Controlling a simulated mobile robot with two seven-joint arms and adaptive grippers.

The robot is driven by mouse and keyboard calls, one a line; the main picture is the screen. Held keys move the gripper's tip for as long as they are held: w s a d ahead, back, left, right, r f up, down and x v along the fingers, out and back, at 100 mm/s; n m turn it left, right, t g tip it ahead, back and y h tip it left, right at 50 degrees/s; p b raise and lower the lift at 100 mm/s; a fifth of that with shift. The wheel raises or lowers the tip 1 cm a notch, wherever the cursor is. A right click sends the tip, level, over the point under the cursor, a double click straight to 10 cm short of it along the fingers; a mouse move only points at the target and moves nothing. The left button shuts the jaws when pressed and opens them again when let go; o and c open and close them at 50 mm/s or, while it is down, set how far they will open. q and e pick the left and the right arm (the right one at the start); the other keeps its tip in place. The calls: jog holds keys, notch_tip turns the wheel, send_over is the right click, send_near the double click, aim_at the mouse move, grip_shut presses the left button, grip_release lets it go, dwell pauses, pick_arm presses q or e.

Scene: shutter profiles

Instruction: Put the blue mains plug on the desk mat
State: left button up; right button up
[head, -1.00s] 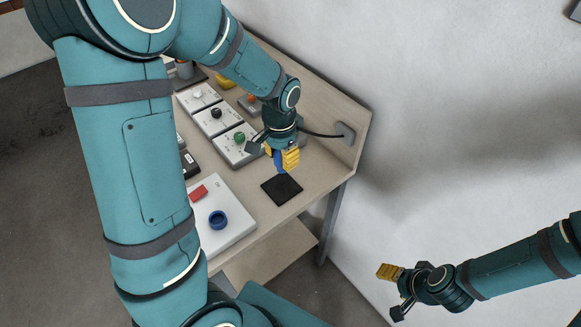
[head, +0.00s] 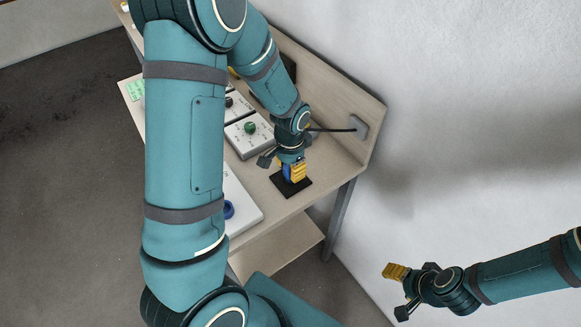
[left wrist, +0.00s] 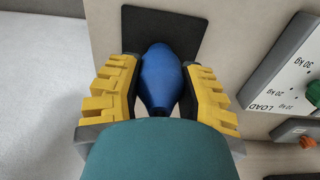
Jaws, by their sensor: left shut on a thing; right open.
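The blue mains plug (left wrist: 160,78) is between the yellow fingers of my left gripper (left wrist: 160,88), which is shut on it. In the head view only a blue sliver of the plug (head: 287,174) shows beside the fingers of the left gripper (head: 294,172). The black desk mat (head: 305,187) lies near the front right corner of the desk. The plug is over the mat (left wrist: 195,25); I cannot tell whether it touches it. My right gripper (head: 400,290) is open and empty, off to the right of the desk.
A box with a green knob (head: 250,128) stands on the desk left of my left gripper. A white panel with a blue ring (head: 229,209) is nearer the front, partly hidden by my arm. The desk edge is close to the mat.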

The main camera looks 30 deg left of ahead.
pick_arm(q)
jog(key=shift+f, duration=0.15)
jog(key=o, duration=1.1)
jog(key=shift+r, duration=0.3)
notch_tip(320, 180, up, 12)
jog(key=shift+s+f+p, duration=0.1)
jog(key=shift+p, duration=0.8)
